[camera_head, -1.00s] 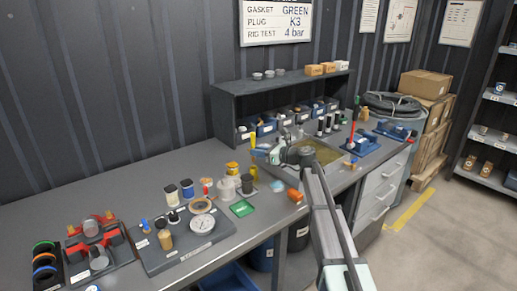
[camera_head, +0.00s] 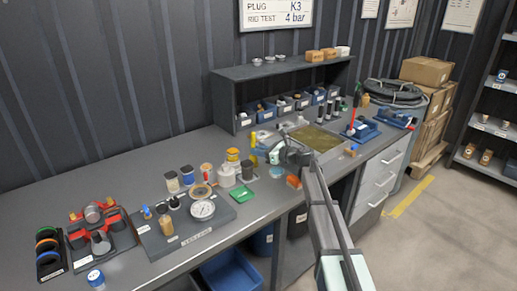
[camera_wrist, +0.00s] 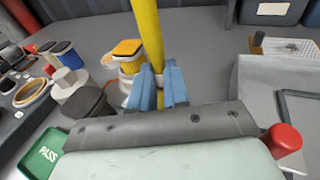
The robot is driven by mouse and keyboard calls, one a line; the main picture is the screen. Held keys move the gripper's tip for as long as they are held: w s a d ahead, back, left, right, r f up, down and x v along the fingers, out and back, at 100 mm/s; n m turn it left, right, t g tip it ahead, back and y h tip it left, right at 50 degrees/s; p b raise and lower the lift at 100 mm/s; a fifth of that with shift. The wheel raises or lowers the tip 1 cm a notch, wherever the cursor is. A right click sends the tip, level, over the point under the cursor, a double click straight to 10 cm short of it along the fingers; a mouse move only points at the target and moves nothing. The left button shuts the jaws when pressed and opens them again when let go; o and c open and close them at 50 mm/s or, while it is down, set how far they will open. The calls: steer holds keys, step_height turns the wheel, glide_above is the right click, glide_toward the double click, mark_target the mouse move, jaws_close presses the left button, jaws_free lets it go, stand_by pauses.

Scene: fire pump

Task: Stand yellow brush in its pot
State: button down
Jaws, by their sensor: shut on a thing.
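The yellow brush shows in the wrist view as a thick yellow handle (camera_wrist: 148,35), rising between the blue fingers of my gripper (camera_wrist: 160,86). My gripper is shut on it. In the head view the brush (camera_head: 254,140) looks upright beside my gripper (camera_head: 264,153), near the middle of the bench. Its lower end is hidden, so I cannot tell whether it touches anything. A dark grey cylinder (camera_head: 247,168) stands close by on the bench and also shows left of the fingers in the wrist view (camera_wrist: 88,103). I cannot tell if it is the brush's pot.
A yellow-topped container (camera_head: 233,155) and a white jar (camera_head: 226,177) stand close to the brush. A green PASS card (camera_head: 242,194) lies in front. A tray (camera_head: 314,138) is to the right, with a shelf of blue bins (camera_head: 283,104) behind. The left rear bench is clear.

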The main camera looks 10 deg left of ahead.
steer(key=shift+f, duration=0.2)
steer(key=c, duration=1)
jaws_free()
steer(key=shift+c, duration=0.2)
steer(key=shift+r, duration=0.1)
step_height(320, 180, up, 10)
stand_by(0.3)
